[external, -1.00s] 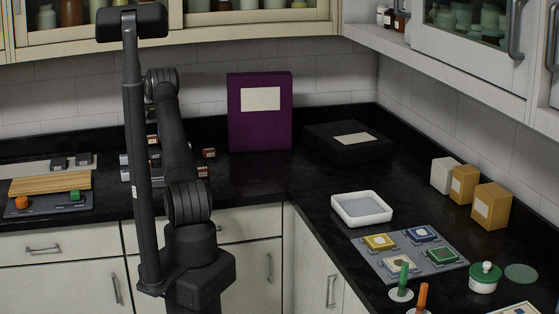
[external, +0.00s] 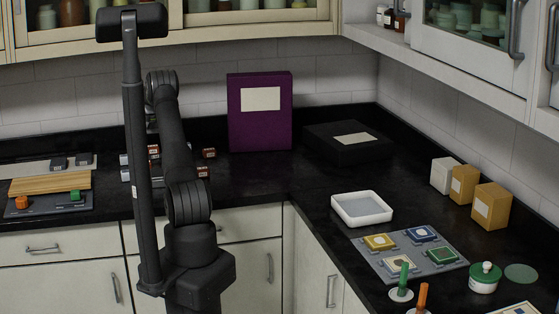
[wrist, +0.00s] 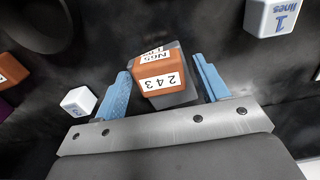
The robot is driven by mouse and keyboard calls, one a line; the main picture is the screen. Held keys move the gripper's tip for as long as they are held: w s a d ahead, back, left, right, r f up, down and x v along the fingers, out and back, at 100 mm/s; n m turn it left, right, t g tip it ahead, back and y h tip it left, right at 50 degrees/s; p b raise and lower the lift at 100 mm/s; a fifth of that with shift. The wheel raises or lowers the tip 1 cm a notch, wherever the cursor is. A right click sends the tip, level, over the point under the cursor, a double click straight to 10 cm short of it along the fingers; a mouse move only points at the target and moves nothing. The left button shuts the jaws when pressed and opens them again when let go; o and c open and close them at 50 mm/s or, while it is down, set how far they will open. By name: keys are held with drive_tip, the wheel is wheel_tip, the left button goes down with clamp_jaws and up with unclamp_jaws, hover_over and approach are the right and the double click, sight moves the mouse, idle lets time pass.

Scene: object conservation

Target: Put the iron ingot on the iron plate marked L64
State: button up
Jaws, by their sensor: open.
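In the wrist view my gripper (wrist: 163,67) is open, with one blue finger on each side of a rust-brown block (wrist: 168,97). The block has white labels, one reading 243 and another apparently N65. A grey piece lies around or under it, and I cannot tell how they join. Visible gaps separate the fingers from the block. In the external view my arm hides the gripper and part of a group of small labelled brown and grey blocks (external: 208,153). I cannot pick out the iron ingot or a plate marked L64 by their labels.
White cubes (wrist: 78,101) and (wrist: 271,17) lie near the gripper. At the left are dark blocks (external: 59,163) and a wooden board (external: 50,181). A purple box (external: 259,132) and a black box (external: 347,153) stand behind; a white tray (external: 343,211) sits right. Counter between is clear.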

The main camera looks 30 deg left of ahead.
sight(152, 146)
wheel_tip(152, 146, up, 12)
drive_tip(key=shift+r, duration=0.2)
idle(0.4)
wheel_tip(152, 146, down, 12)
drive_tip(key=shift+f, duration=0.1)
wheel_tip(152, 146, up, 3)
drive_tip(key=shift+r, duration=0.5)
drive_tip(key=shift+f, duration=0.15)
